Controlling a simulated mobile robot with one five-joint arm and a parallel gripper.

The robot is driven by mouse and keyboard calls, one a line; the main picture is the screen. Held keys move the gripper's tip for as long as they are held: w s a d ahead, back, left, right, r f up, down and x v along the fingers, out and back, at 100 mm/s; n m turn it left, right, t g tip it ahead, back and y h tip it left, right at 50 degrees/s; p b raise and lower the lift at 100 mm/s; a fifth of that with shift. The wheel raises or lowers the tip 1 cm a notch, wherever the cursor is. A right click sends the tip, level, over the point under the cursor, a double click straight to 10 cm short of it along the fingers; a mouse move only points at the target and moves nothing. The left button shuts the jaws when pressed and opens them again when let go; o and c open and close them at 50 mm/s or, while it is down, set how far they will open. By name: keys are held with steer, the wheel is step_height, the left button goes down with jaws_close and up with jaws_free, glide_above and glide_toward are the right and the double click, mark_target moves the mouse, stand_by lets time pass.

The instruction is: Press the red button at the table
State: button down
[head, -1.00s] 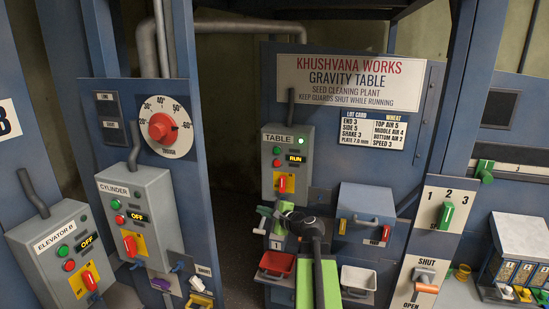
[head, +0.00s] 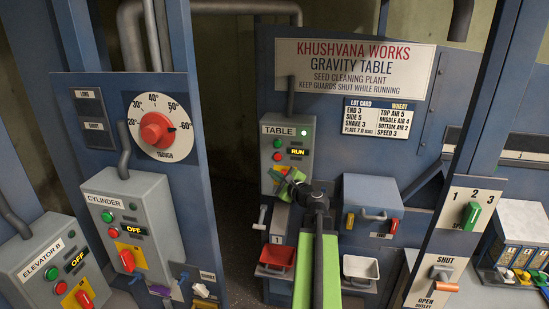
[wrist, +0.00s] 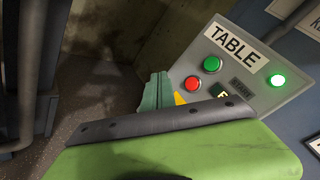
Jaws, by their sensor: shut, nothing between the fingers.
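My gripper (head: 287,187) is shut and empty, in front of the lower part of this box, below the red button. In the wrist view the red button (wrist: 193,84) is in plain sight, right of my gripper tip (wrist: 155,95) and apart from it in the picture. The lower part of the box is hidden behind my gripper.
A glowing green lamp (wrist: 277,80) is at the box's right. The CYLINDER box (head: 158,215) and ELEVATOR B box (head: 30,265) have similar buttons at left. A red bin (head: 276,257) and a white bin (head: 361,268) are below. A dark gap lies left of the TABLE box.

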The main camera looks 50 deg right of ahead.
mark_target(278, 157)
steer(key=shift+w+d, duration=0.85)
steer(key=shift+d, duration=0.35)
steer(key=shift+w+d, duration=0.8)
steer(key=shift+d, duration=0.45)
steer(key=shift+w+d, duration=0.85)
steer(key=shift+d, duration=0.35)
steer(key=shift+d, duration=0.1)
steer(key=shift+w+d, duration=0.25)
steer(key=shift+d, duration=0.05)
steer(key=shift+w+d, duration=0.25)
steer(key=shift+d, duration=0.15)
steer(key=shift+s+a+f, duration=0.1)
steer(key=shift+s+a, duration=0.4)
steer(key=shift+a, duration=0.25)
